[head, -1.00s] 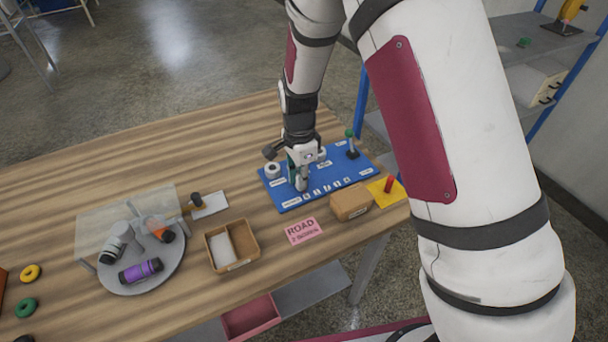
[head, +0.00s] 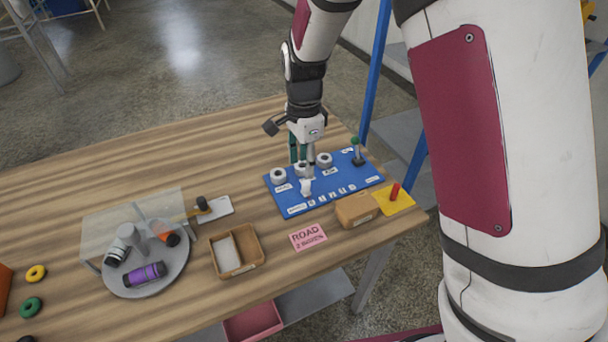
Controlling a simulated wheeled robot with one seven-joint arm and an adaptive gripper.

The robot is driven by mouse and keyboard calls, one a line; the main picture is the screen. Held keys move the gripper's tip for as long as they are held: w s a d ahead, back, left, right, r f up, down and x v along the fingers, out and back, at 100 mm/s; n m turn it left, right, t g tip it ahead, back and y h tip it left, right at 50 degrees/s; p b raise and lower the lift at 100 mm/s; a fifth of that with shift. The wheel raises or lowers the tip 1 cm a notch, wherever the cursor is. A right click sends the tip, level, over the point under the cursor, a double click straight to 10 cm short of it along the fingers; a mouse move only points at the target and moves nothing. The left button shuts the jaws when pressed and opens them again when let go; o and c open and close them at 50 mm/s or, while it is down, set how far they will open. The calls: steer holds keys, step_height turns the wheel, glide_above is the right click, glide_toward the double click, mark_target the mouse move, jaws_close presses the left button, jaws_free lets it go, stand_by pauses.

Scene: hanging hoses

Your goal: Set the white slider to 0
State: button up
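The blue panel (head: 288,200) lies on the wooden table. The white slider (head: 306,187) stands on it left of the middle, just above the left end of a row of small white labels (head: 331,195). The label digits are too small to read. My gripper (head: 303,169) points down over the panel, just behind and above the slider, seemingly apart from it. Its fingers partly hide a white knob behind them; how far apart they are is unclear.
White round knobs (head: 278,176) (head: 324,160) and a green-topped lever (head: 356,151) stand on the panel. A cardboard box (head: 354,211), yellow pad (head: 402,201), pink sign (head: 308,237), open tray (head: 259,257) and round turntable (head: 130,289) are nearby. The table's back left is bare.

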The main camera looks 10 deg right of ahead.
steer(key=shift+r, duration=1.9)
step_height(320, 180, up, 8)
steer(key=n, duration=0.3)
glide_above(304, 183)
steer(key=s+d, duration=0.3)
steer(key=s, duration=0.2)
steer(key=s+d+r+n+t+p, duration=0.1)
steer(key=s+d+r+n, duration=0.2)
steer(key=s+r, duration=0.3)
steer(key=s+d+r+n+t, duration=0.2)
steer(key=s+d+r+n, duration=0.2)
steer(key=s, duration=0.3)
steer(key=s+d+n+t+p, duration=0.1)
steer(key=s+n, duration=0.3)
steer(key=s, duration=0.6)
steer(key=shift+s+d, duration=0.15)
steer(key=shift+d, duration=0.5)
steer(key=shift+r, duration=0.15)
steer(key=shift+a, duration=0.15)
